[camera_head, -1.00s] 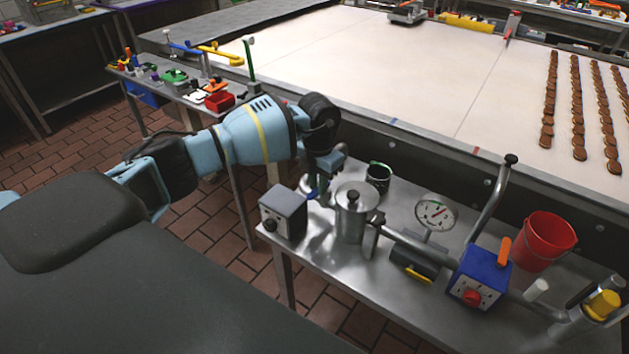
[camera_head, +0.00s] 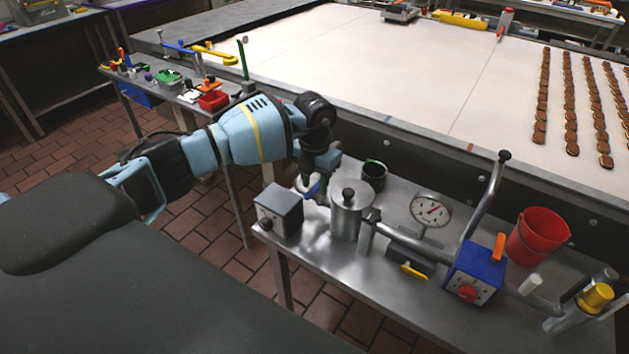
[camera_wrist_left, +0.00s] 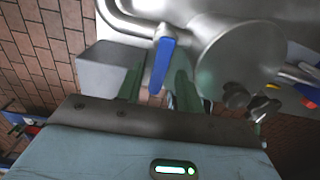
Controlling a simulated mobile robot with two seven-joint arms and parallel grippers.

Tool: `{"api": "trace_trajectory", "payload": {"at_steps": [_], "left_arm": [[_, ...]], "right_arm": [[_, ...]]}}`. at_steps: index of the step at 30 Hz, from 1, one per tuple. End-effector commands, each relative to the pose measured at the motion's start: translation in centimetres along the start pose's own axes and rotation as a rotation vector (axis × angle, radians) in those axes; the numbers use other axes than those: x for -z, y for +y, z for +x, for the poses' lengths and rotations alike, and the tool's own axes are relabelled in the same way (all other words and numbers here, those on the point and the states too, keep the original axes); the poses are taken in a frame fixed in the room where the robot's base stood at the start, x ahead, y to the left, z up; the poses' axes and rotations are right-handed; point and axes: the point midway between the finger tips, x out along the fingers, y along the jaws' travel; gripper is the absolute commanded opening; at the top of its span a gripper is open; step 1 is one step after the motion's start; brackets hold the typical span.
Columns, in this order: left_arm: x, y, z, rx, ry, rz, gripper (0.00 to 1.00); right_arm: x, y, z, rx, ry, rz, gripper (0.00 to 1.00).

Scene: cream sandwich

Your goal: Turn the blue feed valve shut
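The blue feed valve handle (camera_head: 312,190) shows in the head view just left of the steel pot (camera_head: 346,214), partly hidden by my left gripper (camera_head: 316,180). In the left wrist view the blue handle (camera_wrist_left: 162,64) hangs from a bent steel pipe (camera_wrist_left: 130,24) beside the big round vessel (camera_wrist_left: 240,55). My left gripper (camera_wrist_left: 158,84) has its two green fingers apart, one on each side of the handle. The right finger is close to the handle; I cannot tell whether it touches. My right gripper is not in view.
A grey box with a black knob (camera_head: 278,212) stands left of the pot. A dark cup (camera_head: 374,174), a dial gauge (camera_head: 431,211), a blue box with a red knob (camera_head: 475,272) and a red bucket (camera_head: 539,236) share the steel table. A conveyor belt (camera_head: 400,80) lies behind.

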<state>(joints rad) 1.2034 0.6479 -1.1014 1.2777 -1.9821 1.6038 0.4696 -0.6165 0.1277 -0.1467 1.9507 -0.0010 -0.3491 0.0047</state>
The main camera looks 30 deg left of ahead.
Motion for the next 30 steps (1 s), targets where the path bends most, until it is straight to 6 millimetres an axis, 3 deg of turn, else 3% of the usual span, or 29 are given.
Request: {"api": "trace_trajectory", "payload": {"at_steps": [11,22,30], "left_arm": [[0.0,0.0,-0.6,-0.001,0.0,0.001,0.38],[-0.1,0.0,-6.1,0.0,-0.002,0.002,0.38],[0.0,0.0,-7.8,0.0,0.0,0.0,0.38]], "right_arm": [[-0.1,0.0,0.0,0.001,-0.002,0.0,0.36],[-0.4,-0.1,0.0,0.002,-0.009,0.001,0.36],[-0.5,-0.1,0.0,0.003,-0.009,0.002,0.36]]}}
